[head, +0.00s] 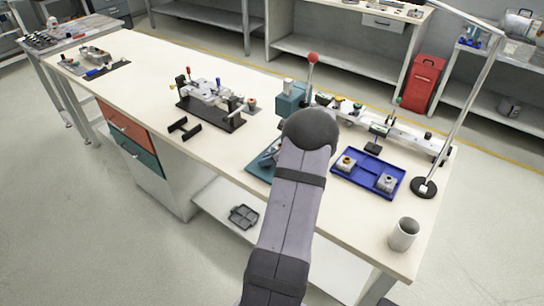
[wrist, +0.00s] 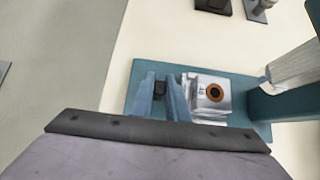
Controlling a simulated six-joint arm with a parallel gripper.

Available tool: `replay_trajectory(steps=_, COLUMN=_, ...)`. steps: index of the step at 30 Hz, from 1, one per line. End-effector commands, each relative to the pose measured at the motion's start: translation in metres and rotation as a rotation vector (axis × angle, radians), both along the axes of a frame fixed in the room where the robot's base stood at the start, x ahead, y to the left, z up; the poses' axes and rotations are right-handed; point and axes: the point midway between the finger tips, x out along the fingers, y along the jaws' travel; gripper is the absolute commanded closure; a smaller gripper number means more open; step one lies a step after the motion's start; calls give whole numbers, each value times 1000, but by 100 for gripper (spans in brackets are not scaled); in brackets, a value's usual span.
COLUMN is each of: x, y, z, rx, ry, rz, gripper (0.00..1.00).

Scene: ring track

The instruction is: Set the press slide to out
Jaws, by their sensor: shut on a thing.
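The press is teal, with its upright body (head: 291,103) and red-knobbed lever (head: 313,58) behind my arm in the head view. In the wrist view its teal base plate (wrist: 145,72) carries a pale metal block with an orange-brown ring (wrist: 214,92), which appears to be on the press slide. The block sits left of the press column (wrist: 283,103). My gripper (wrist: 160,80) is shut on a small dark handle (wrist: 160,89) just left of the block. The slide's rails are hidden, and my arm hides the gripper in the head view.
A blue tray (head: 368,178) with two small blocks lies right of my arm, near a lamp base (head: 424,188) and a cup (head: 403,234). A fixture on a dark plate (head: 211,112) and a black stand (head: 184,128) are to the left. The bench between them and the far left is clear.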

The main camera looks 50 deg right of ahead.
Motion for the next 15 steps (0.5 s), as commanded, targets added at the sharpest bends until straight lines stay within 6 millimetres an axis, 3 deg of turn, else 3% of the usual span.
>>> replay_trajectory(steps=9, x=1, y=48, z=0, rx=1, ry=-3, rz=1, gripper=100)
replay_trajectory(steps=15, x=1, y=60, z=1, rx=1, ry=-2, rz=2, gripper=100)
